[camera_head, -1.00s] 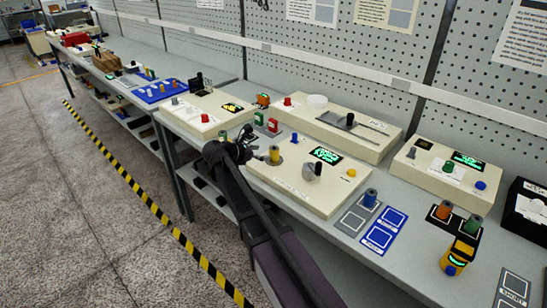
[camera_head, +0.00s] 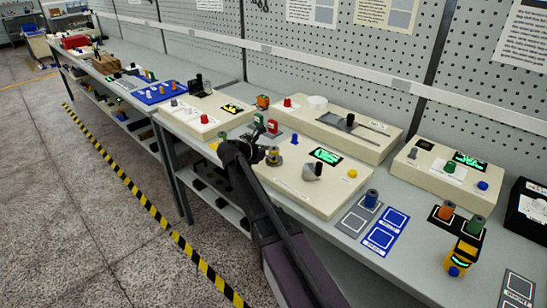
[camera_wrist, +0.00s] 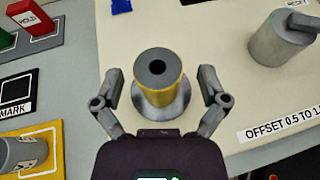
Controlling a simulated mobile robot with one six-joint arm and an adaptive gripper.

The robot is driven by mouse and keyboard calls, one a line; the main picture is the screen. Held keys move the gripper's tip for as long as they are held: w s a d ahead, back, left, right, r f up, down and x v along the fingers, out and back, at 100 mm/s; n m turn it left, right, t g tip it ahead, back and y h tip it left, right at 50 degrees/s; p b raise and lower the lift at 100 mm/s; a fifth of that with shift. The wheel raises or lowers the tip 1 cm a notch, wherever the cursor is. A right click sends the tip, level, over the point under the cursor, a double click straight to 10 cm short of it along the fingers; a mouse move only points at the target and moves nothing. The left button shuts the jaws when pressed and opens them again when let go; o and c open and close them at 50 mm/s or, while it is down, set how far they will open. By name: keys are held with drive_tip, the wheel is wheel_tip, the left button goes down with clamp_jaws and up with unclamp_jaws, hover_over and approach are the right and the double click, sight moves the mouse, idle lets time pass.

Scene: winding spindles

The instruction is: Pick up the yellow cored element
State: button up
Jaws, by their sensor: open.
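The yellow cored element (camera_wrist: 160,88) stands upright on a round grey base on the cream panel. It has a grey top with a dark central hole. My gripper (camera_wrist: 160,98) is open, with one finger at the left and one at the right of the element in the wrist view. Gaps show on both sides, and I cannot tell the fingers' height against it. In the head view the yellow element (camera_head: 273,156) is small and partly covered by my gripper (camera_head: 262,152).
A grey knob (camera_wrist: 282,38) stands on the same panel to the right. Red and green blocks (camera_head: 265,123) stand behind my gripper.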

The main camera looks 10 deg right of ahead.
sight(274, 149)
drive_tip(key=shift+d, duration=0.1)
idle(0.5)
clamp_jaws()
drive_tip(key=shift+r+p, duration=0.2)
drive_tip(key=shift+p, duration=0.1)
wheel_tip(274, 149, up, 3)
drive_tip(key=p, duration=0.3)
drive_tip(key=shift+r, duration=0.1)
drive_tip(key=s+a, duration=0.4)
drive_tip(key=s, duration=0.3)
drive_tip(key=s+a+r+p, duration=0.1)
drive_tip(key=s+a, duration=0.3)
drive_tip(key=s, duration=0.2)
drive_tip(key=shift+s+r, duration=0.15)
drive_tip(key=shift+s, duration=0.25)
